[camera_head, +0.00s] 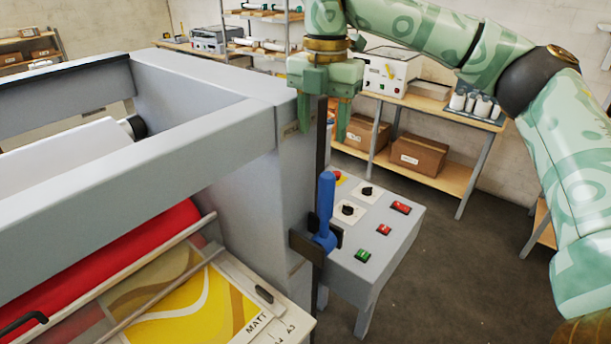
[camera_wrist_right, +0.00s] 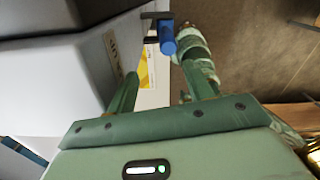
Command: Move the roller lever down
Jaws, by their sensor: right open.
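The roller lever has a blue handle (camera_head: 326,205) that stands upright from a dark bracket on the right end of the grey laminator (camera_head: 200,145). The handle also shows in the right wrist view (camera_wrist_right: 167,38), beyond the fingers near the top. My right gripper (camera_head: 322,115) is open and empty, with its fingers pointing down. It is above the handle and apart from it, close to the laminator's upper right corner. In the right wrist view my right gripper (camera_wrist_right: 163,85) has a clear gap between its fingers. My left gripper is not in view.
A grey control box (camera_head: 380,235) with knobs and coloured switches stands right beside the lever. A dark vertical strip (camera_head: 321,150) runs along the laminator's side. A wooden shelf (camera_head: 450,115) with boxes (camera_head: 418,150) is behind. The floor at right is clear.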

